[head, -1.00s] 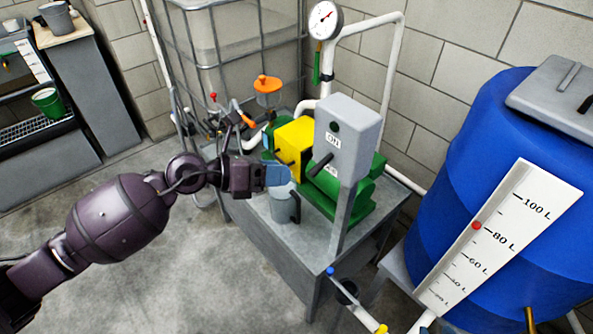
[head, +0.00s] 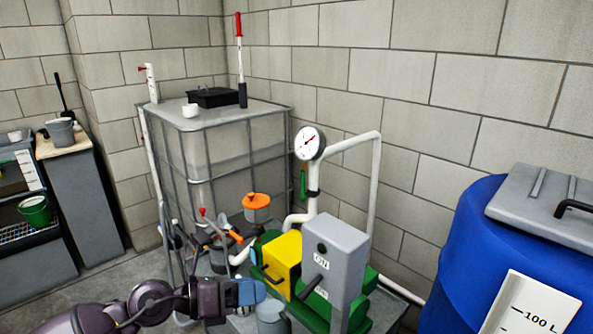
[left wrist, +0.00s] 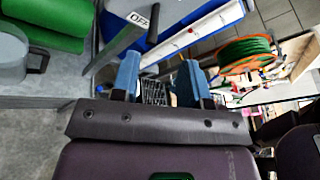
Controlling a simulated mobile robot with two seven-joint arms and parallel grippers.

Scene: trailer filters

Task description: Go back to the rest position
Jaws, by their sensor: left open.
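My left gripper (head: 254,292) is low in the head view, open, with blue fingertips and nothing seen between them. It is beside the yellow pump part (head: 282,262) and above a grey jug (head: 271,316) in the picture; I cannot tell whether it touches either. In the left wrist view the two blue fingers of the left gripper (left wrist: 158,75) stand apart. The grey jug (left wrist: 14,55) is at the left edge there, clear of the fingers. The grey switch box (head: 336,260) with an ON label is to the right of the gripper. My right gripper is in neither view.
A caged white tank (head: 225,145) stands behind the pump. A pressure gauge (head: 309,143) sits on white pipes. A blue barrel (head: 462,240) is at the right. A hose reel (left wrist: 245,55) shows in the left wrist view. Some floor is bare at the left.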

